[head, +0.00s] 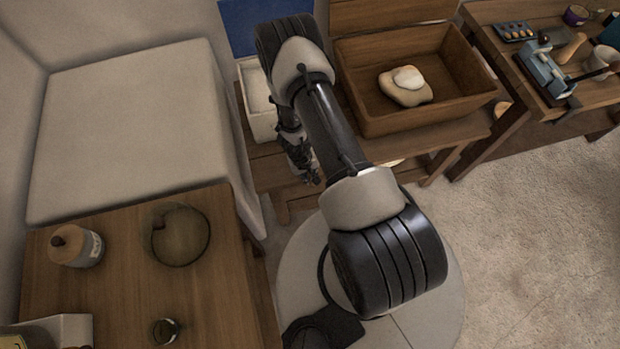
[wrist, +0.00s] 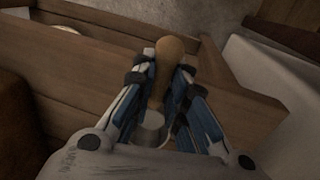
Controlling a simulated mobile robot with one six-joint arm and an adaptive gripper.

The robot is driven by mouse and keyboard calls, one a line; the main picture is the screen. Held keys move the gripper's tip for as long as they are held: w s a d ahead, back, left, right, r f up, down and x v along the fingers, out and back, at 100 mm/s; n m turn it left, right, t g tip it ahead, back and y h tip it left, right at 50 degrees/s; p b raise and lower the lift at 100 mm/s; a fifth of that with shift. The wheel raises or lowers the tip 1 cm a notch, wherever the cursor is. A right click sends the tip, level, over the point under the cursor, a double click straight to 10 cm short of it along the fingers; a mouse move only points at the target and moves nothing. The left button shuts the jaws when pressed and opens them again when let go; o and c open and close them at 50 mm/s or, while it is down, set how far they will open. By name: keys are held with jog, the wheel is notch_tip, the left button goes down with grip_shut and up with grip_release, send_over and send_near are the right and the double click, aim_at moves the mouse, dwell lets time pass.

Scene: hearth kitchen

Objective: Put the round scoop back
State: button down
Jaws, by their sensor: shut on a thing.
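The round scoop shows in the wrist view, with a wooden handle (wrist: 170,52) and a pale, round metal cup (wrist: 151,128). My gripper (wrist: 166,78) is shut on the scoop, with a finger on each side of the handle. The cup end lies toward the wrist, partly between the fingers. In the head view my gripper (head: 308,170) hangs over the front of a low wooden bench (head: 285,182), and I cannot make out the scoop there.
A white bin (head: 262,128) stands on the bench behind my arm. Beside it is a wooden trough (head: 440,108) holding pale lumps. A table at left carries a lidded jar (head: 77,247) and a round dish (head: 190,258). A workbench (head: 535,110) with tools is at right.

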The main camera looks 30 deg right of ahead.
notch_tip(320, 180, down, 2)
jog(key=shift+f+b, duration=0.25)
jog(key=shift+b, duration=0.05)
jog(key=shift+r, duration=0.1)
jog(key=c, duration=2.1)
grip_release()
jog(key=shift+f, duration=0.2)
jog(key=o, duration=0.5)
jog(key=shift+r, duration=0.1)
